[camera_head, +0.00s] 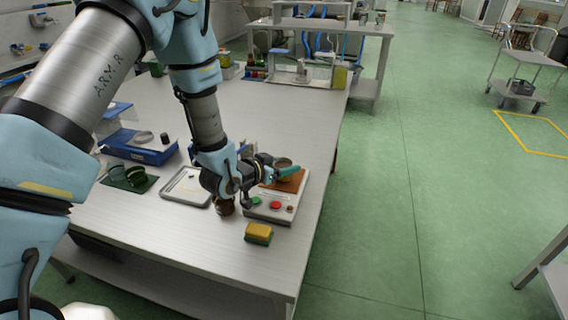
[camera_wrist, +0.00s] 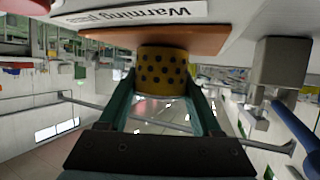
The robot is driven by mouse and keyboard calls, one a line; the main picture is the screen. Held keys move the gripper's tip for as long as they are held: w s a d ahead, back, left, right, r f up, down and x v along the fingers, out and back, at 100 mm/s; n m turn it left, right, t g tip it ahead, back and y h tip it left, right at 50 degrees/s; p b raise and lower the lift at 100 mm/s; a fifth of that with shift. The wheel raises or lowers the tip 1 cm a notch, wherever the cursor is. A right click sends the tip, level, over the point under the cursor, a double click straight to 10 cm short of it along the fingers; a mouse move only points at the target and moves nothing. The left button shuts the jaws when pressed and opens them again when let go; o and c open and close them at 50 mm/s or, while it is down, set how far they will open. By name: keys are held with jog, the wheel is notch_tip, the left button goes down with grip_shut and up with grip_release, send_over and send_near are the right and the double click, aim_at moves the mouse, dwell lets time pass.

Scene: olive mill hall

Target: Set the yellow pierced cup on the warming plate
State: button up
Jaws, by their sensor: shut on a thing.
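The yellow pierced cup (camera_wrist: 162,72), with rows of dark holes, is held between the two teal fingers of my gripper (camera_wrist: 163,92). In the head view the cup's round rim (camera_head: 283,162) shows at the tip of my gripper (camera_head: 278,171). The warming plate has a brown-orange top (camera_head: 291,183) on a pale box with red and green buttons. The cup is over this top, and its base meets or nearly meets the top (camera_wrist: 125,38) in the upside-down wrist view. I cannot tell whether they touch. A "Warming" label (camera_wrist: 130,14) shows there.
A yellow-and-green sponge (camera_head: 258,233) lies in front of the warming plate. A small brown jar (camera_head: 225,207) stands close to my wrist. A shallow metal tray (camera_head: 186,188), a dark green mat (camera_head: 145,185) and a blue device (camera_head: 140,147) lie to the left. The table's right edge is near.

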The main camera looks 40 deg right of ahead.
jog(key=shift+f, duration=0.1)
jog(key=o, duration=1.5)
jog(key=shift+r, duration=0.2)
jog(key=b+v, duration=0.3)
jog(key=v, duration=0.9)
jog(key=shift+f, duration=0.15)
